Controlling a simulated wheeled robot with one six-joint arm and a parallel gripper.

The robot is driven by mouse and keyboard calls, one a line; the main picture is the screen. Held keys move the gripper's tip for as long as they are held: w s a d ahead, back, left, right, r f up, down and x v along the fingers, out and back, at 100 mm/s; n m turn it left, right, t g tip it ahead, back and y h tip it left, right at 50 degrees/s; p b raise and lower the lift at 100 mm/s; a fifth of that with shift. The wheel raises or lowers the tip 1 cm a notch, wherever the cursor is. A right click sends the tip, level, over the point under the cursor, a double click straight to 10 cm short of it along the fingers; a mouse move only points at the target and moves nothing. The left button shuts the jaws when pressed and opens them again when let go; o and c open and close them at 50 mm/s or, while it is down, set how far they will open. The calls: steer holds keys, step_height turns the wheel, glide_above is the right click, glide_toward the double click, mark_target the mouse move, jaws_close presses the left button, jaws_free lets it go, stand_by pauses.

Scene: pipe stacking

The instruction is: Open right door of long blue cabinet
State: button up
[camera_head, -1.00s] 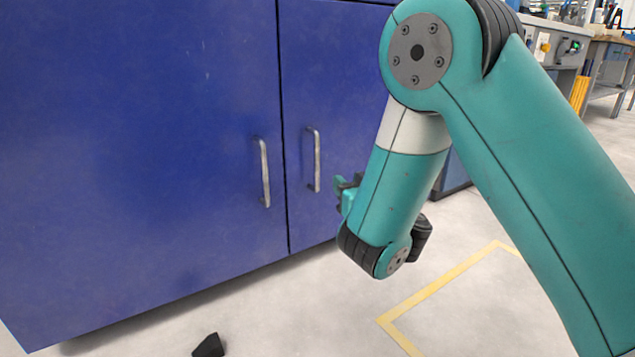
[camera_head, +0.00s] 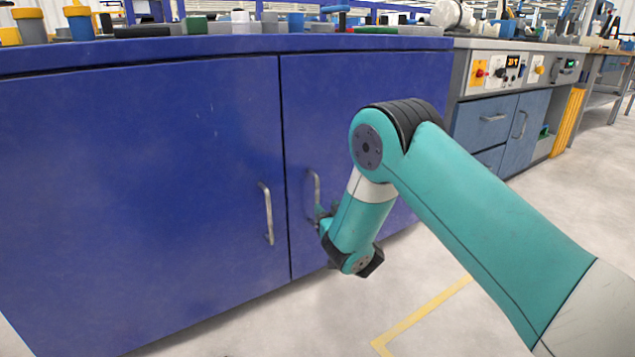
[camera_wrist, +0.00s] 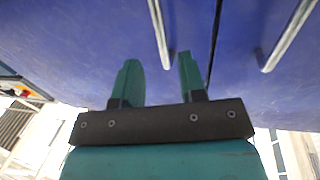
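The long blue cabinet has a left door (camera_head: 140,190) and a right door (camera_head: 375,110), both shut with a thin dark seam between them. The right door's metal handle (camera_head: 314,182) is upright near the seam; the left door's handle (camera_head: 268,213) is on the other side. My gripper (camera_head: 320,212) is at the lower end of the right door's handle, partly hidden by my wrist. In the wrist view, my gripper's green fingers (camera_wrist: 158,78) are apart with nothing held. A handle (camera_wrist: 159,32) shows between the fingertips there; I cannot tell if they touch it.
Several pipe pieces and coloured fittings (camera_head: 150,31) stand on the cabinet top. A grey-blue workbench (camera_head: 490,118) with a control panel adjoins at the right. Floor with yellow tape (camera_head: 425,315) is clear in front.

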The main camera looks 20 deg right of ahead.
mark_target(318, 198)
steer(key=w, duration=0.6)
steer(key=shift+a+f+p, duration=0.1)
steer(key=shift+a+p, duration=0.25)
steer(key=shift+w+a, duration=0.1)
steer(key=shift+w, duration=0.6)
jaws_close()
